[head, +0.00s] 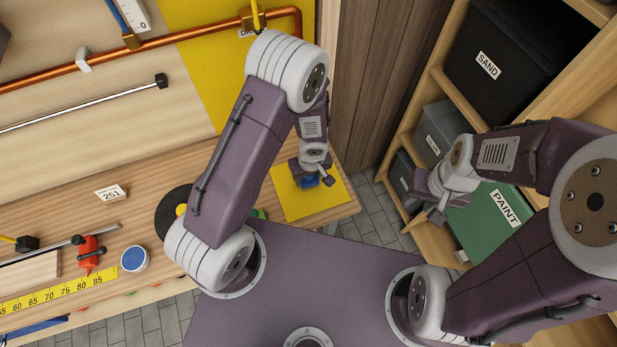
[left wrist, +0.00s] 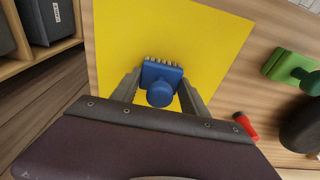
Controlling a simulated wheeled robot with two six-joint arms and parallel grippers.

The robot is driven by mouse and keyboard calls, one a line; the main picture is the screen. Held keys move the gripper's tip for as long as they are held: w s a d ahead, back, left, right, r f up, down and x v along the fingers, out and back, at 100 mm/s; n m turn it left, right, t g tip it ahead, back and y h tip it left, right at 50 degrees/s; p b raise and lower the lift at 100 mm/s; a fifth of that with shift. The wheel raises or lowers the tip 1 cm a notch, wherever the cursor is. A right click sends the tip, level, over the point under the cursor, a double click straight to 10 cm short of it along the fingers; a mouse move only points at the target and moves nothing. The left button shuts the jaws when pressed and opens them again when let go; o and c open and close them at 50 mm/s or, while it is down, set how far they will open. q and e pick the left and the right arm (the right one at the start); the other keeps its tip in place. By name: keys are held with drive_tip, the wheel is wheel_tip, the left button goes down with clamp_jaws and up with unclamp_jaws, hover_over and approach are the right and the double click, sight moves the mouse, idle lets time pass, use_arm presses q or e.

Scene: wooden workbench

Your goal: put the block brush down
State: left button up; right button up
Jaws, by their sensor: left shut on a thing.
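The blue block brush (left wrist: 160,92) has a round knob and a row of pale bristles along its far edge in the left wrist view. My left gripper (left wrist: 159,84) is shut on it, with one finger on each side. In the head view the brush (head: 311,182) shows as a small blue patch under my left gripper (head: 311,176). It is over the yellow sheet (head: 290,208) on the bench; I cannot tell whether it touches the sheet. My right gripper (head: 428,208) is by the shelf at the right, its opening unclear.
A green brush (left wrist: 290,68) and a red-handled thing (left wrist: 244,123) lie right of the sheet in the left wrist view. A black disc (head: 168,222), a blue-lidded tin (head: 134,259) and a red clamp (head: 88,254) are further left on the bench. Shelf bins, including PAINT (head: 490,225), stand right.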

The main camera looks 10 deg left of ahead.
use_arm(q)
drive_tip(key=shift+f, duration=0.15)
drive_tip(key=o, duration=1.3)
